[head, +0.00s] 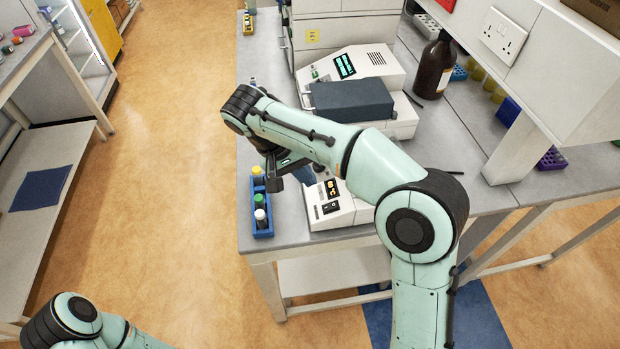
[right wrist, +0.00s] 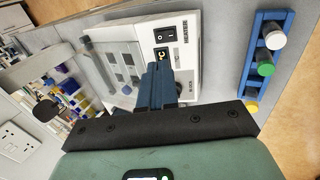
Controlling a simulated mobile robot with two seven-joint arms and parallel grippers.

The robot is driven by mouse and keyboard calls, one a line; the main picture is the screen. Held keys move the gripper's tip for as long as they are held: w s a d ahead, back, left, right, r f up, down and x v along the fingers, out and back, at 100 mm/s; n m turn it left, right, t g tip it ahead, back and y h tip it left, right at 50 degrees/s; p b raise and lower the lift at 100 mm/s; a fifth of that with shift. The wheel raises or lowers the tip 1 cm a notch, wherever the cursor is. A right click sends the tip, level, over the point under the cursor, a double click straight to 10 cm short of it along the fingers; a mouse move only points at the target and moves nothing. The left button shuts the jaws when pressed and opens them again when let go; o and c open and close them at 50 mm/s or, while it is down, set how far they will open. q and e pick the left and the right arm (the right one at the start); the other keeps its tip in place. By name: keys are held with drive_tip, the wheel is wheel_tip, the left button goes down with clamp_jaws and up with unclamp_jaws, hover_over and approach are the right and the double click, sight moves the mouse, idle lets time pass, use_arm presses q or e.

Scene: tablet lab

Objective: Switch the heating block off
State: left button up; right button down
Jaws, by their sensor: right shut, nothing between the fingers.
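The heating block (head: 335,212) is a white unit near the front edge of the bench. Its front panel carries a small orange display (head: 331,188) and a black rocker switch (head: 330,208). In the right wrist view the panel reads HEATER, with the switch (right wrist: 165,36) beside the display (right wrist: 162,54). My right gripper (head: 304,176) is shut and empty over the block. In its wrist view the dark blue fingers (right wrist: 157,72) point at the panel close to the display; I cannot tell whether they touch it. My right arm hides part of the block. My left gripper is out of view.
A blue rack (head: 262,222) with capped tubes stands left of the block. Behind it is a white machine with a dark lid (head: 352,100). A brown bottle (head: 434,66) stands at the back right, near a wall unit with a socket (head: 503,36).

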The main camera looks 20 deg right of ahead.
sight(334, 205)
drive_tip(key=b+x, duration=0.1)
drive_tip(key=x, duration=0.9)
drive_tip(key=shift+s+f+b, duration=0.15)
drive_tip(key=shift+b, duration=0.15)
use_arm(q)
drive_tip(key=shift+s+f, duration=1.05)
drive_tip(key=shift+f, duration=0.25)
use_arm(e)
drive_tip(key=shift+d+f, duration=0.3)
drive_tip(key=shift+f, duration=0.3)
